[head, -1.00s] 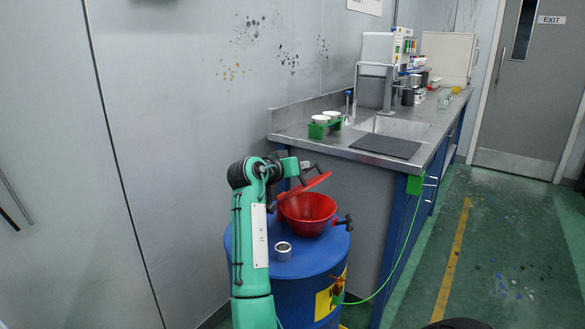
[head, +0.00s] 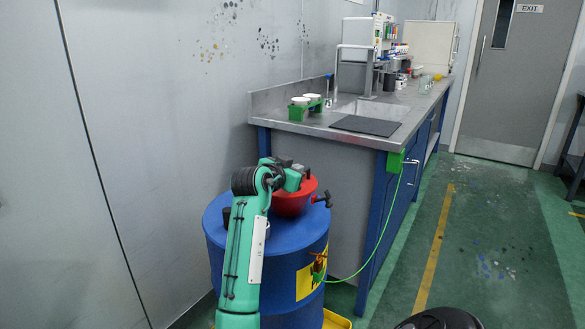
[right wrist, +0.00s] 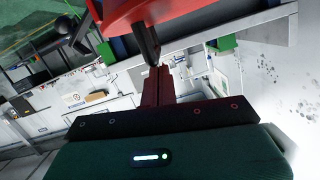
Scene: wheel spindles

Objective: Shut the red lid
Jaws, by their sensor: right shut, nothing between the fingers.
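A red funnel (head: 290,206) sits on top of the blue drum (head: 307,245) in the head view. Its red lid (head: 309,184) now lies low over the funnel's mouth, and the inside of the funnel no longer shows. My arm hides part of the lid, so I cannot tell whether it is fully flat. My right gripper (head: 298,177) is shut and empty, right at the lid. In the right wrist view a red surface (right wrist: 125,14) fills the top, close to the shut fingertips (right wrist: 152,66). My left gripper is not in view.
A black handle (head: 321,200) sticks out at the funnel's right. A steel bench (head: 270,108) with a green cup holder (head: 305,109) and a dark mat (head: 367,125) stands behind. A grey wall is at left. Green floor (head: 480,250) is open at right.

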